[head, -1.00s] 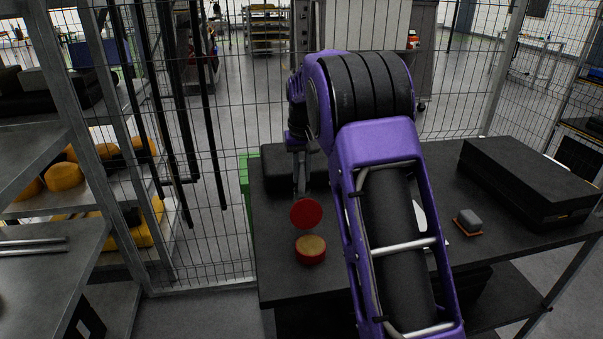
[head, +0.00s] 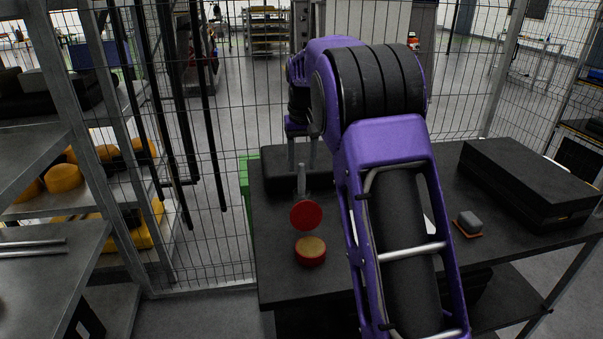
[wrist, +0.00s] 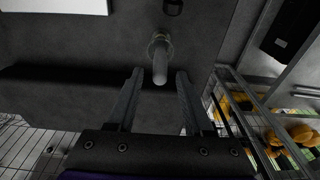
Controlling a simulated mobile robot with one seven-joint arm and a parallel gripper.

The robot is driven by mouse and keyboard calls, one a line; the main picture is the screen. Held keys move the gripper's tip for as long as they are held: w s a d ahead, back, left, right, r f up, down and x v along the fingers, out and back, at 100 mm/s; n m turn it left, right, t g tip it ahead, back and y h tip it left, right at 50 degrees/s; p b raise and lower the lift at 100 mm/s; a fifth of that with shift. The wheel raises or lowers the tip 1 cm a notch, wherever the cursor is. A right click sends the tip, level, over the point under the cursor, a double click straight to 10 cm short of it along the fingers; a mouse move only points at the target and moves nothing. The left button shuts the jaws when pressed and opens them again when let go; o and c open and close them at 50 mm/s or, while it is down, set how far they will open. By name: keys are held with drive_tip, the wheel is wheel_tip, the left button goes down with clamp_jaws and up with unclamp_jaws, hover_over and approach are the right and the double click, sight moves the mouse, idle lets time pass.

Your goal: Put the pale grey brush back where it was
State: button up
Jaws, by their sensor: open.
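A pale grey rod-like handle, which looks like the brush (head: 301,178), stands upright on the dark table behind a red disc (head: 306,215). The disc hides its lower end in the head view. In the wrist view the brush (wrist: 160,65) points up towards the camera, with a dull yellowish ring around its foot. My gripper (head: 302,162) is open just above the brush. In the wrist view its fingers (wrist: 159,76) lie either side of the brush's top, with gaps on both sides.
A red round tin (head: 310,252) with a tan top stands in front of the disc. A grey block (head: 468,221) sits on an orange pad to the right. A long black case (head: 530,180) lies at the right, and a black box (head: 275,172) at the back left. Wire fencing runs behind.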

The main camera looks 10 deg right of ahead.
wheel_tip(320, 180, up, 8)
drive_tip(key=shift+s+f, duration=0.2)
drive_tip(key=shift+s, duration=0.25)
